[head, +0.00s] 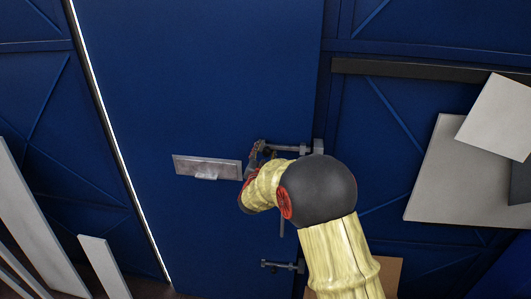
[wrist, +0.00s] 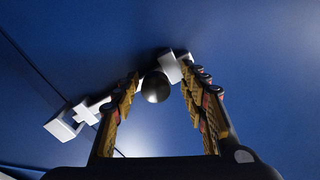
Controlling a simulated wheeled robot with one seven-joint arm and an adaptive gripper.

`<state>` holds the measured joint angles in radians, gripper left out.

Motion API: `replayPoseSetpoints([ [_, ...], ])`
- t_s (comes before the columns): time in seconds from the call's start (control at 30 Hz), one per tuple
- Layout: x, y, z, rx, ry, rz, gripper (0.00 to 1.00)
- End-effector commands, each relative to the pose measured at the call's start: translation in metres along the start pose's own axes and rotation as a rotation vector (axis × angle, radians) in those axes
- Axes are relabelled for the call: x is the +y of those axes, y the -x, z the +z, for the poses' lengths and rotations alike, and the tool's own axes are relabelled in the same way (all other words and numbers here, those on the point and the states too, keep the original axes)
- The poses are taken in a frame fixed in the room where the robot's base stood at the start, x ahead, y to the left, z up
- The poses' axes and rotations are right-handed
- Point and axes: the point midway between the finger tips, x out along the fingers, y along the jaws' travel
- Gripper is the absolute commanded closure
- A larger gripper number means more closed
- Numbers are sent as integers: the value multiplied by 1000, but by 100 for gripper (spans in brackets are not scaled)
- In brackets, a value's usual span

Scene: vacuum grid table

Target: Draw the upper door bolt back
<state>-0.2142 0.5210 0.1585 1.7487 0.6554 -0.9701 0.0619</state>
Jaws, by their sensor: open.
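The upper door bolt (head: 289,148) is a grey horizontal bar on the blue door near its right edge, partly hidden behind my arm. In the wrist view the bolt shows as a pale bar with brackets (wrist: 82,112) and a round dark knob (wrist: 156,87). My gripper (head: 258,153) is at the left end of the bolt in the head view. In the wrist view my gripper (wrist: 163,80) is open, with one yellow finger on each side of the knob. I see a gap beside the knob on the right; whether the left finger touches it I cannot tell.
A metal plate with a handle (head: 207,167) is on the door left of my gripper. A lower bolt (head: 282,265) sits below. Pale panels (head: 448,165) lean at the right, and pale boards (head: 104,265) stand at the lower left. The upper door face is clear.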

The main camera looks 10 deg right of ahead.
Motion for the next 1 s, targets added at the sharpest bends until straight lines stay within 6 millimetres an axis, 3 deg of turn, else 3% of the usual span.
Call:
replayPoseSetpoints([
  [0.23, 0, 1, 0, 0, 0, 1, 56],
  [0.37, 0, 12, 0, 0, 0, 0, 56],
  [0.8, -1, 95, 0, -1, 1, -1, 56],
  [1.0, 0, 116, 0, 0, 0, 0, 56],
])
